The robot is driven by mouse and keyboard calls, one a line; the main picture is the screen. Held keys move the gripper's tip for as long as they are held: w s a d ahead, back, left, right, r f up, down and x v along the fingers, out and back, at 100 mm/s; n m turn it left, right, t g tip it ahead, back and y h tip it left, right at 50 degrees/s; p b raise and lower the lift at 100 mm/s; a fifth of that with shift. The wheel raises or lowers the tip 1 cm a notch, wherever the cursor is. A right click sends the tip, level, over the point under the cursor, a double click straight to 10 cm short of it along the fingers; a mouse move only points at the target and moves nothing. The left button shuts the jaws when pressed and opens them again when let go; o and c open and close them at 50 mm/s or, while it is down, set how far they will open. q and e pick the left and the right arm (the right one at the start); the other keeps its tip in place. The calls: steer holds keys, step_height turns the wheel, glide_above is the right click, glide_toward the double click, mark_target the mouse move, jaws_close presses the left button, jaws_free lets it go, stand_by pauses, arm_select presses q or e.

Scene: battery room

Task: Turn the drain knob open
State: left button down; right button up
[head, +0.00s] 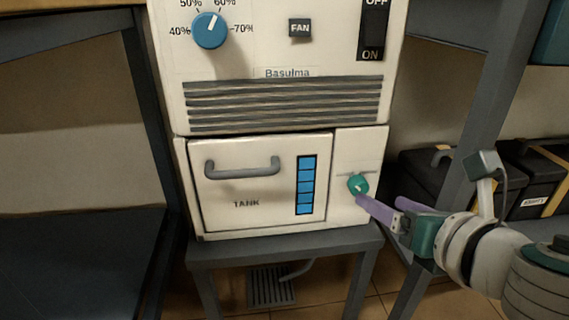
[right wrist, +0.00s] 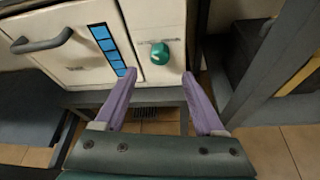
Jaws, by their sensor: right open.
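The drain knob is a small teal knob (head: 358,184) on the cream panel at the lower right of the machine, right of the TANK drawer. It also shows in the right wrist view (right wrist: 160,54), beyond and between the fingertips. My right gripper (head: 378,207) has purple fingers and comes in from the right, its tips close to the knob. In the right wrist view the gripper (right wrist: 158,74) is open and empty, fingers spread wide. Whether a fingertip touches the knob cannot be told. My left gripper is not in view.
The TANK drawer (head: 225,205) has a grey handle (head: 242,168) and a blue level strip (head: 306,185). The machine stands on a grey stand (head: 280,247); a floor drain (head: 270,288) lies below. A grey shelf post (head: 490,110) and black cases (head: 525,170) stand at right.

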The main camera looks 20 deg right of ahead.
mark_target(361, 190)
steer(key=b+x, duration=0.3)
steer(key=x, duration=0.4)
steer(key=c, duration=0.5)
jaws_close()
